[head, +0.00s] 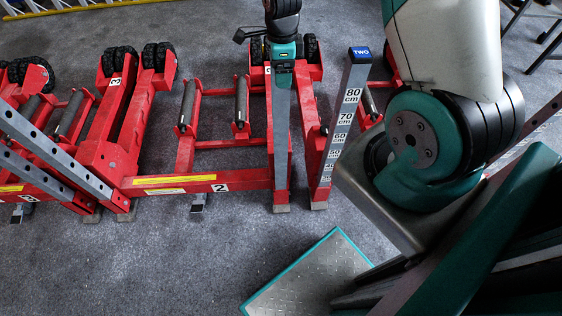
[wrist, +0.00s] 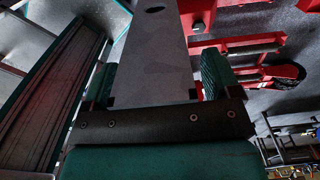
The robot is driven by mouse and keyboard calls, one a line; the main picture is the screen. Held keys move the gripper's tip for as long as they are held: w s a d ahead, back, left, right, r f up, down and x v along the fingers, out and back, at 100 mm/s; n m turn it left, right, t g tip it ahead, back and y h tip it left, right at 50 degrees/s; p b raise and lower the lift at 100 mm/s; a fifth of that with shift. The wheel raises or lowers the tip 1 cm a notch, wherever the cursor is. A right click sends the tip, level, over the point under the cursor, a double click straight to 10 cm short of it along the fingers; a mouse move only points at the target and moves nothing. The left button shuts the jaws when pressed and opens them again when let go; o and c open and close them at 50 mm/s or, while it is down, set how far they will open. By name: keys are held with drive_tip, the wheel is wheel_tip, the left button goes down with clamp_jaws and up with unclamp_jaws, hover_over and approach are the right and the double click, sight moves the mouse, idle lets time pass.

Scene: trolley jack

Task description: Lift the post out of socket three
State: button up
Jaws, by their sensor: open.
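My gripper (head: 282,70) hangs at the top of a grey post (head: 282,125) that stands against a red upright of the jack frame in the head view. In the wrist view the flat grey post (wrist: 153,60), with a dark hole, lies between the green fingers of my gripper (wrist: 158,75). The jaws are open, one on each side of it; contact is not clear. The post's lower end and its socket are hard to make out, and I read no socket number there. A numeral 3 (head: 117,82) marks a red upright further left.
A post with a blue TWO cap (head: 360,52) and centimetre scale stands close on the right. Red frames with rollers (head: 241,100) and black wheels (head: 158,57) fill the left and back. A teal-edged metal plate (head: 310,277) is at the front. Grey carpet (head: 170,260) is clear at front left.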

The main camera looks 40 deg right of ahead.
drive_tip(key=c, duration=1)
drive_tip(key=shift+w+r, duration=0.1)
drive_tip(key=shift+r, duration=0.3)
drive_tip(key=shift+c, duration=0.9)
wheel_tip(320, 180, up, 17)
drive_tip(key=p, duration=1.4)
drive_tip(key=shift+f, duration=0.2)
idle(0.6)
drive_tip(key=shift+r, duration=0.1)
idle(0.3)
drive_tip(key=shift+r+p, duration=2)
drive_tip(key=shift+r, duration=0.4)
